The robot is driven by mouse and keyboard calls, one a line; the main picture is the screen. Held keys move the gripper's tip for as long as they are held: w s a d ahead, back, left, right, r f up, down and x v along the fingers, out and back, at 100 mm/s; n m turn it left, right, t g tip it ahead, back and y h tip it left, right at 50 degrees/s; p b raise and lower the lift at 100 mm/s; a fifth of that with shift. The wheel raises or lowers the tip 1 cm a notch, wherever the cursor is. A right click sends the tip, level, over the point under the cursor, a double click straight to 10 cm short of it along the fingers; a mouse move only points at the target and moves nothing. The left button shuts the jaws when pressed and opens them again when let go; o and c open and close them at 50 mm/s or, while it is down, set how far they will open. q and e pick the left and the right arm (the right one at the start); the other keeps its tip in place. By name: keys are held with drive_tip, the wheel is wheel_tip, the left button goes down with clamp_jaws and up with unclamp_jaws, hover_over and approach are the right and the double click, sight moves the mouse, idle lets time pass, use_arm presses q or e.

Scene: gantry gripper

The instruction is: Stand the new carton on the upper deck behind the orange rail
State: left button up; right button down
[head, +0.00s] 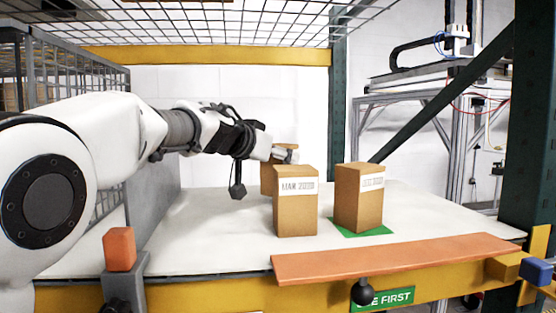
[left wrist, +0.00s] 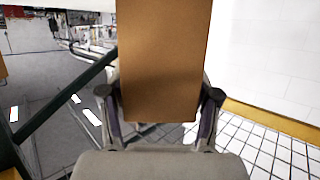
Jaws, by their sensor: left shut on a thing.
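My left gripper (head: 284,155) reaches in from the left over the white deck (head: 220,235) and is shut on a brown carton (head: 266,181). That carton is behind the carton labelled MAR (head: 296,210), which hides its lower part, so I cannot tell whether it touches the deck. In the left wrist view the held carton (left wrist: 160,60) is between the two fingers (left wrist: 160,112). Another labelled carton (head: 358,205) stands upright to the right on a green patch (head: 383,232). The orange rail (head: 395,260) runs along the deck's front edge. My right gripper is not in view.
A wire mesh (head: 220,32) hangs above the deck, and a mesh cage (head: 85,80) stands on the left. An orange block (head: 120,248), a black knob (head: 363,291) and a blue block (head: 535,270) are at the front. The deck's right part is clear.

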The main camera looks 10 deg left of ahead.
use_arm(q)
drive_tip(key=shift+s+f, duration=0.2)
drive_tip(key=shift+f, duration=0.6)
drive_tip(key=shift+s+f, duration=0.2)
drive_tip(key=shift+s, duration=0.1)
drive_tip(key=shift+s+a+r, duration=0.1)
drive_tip(key=shift+s+r, duration=0.05)
drive_tip(key=shift+s, duration=0.1)
drive_tip(key=shift+w, duration=0.1)
drive_tip(key=o, duration=1.4)
drive_tip(key=shift+w+f, duration=0.25)
drive_tip(key=shift+f, duration=0.1)
drive_tip(key=shift+o, duration=0.2)
drive_tip(key=shift+s+r, duration=0.1)
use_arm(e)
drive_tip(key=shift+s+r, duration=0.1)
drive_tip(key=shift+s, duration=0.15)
use_arm(q)
drive_tip(key=shift+s, duration=0.1)
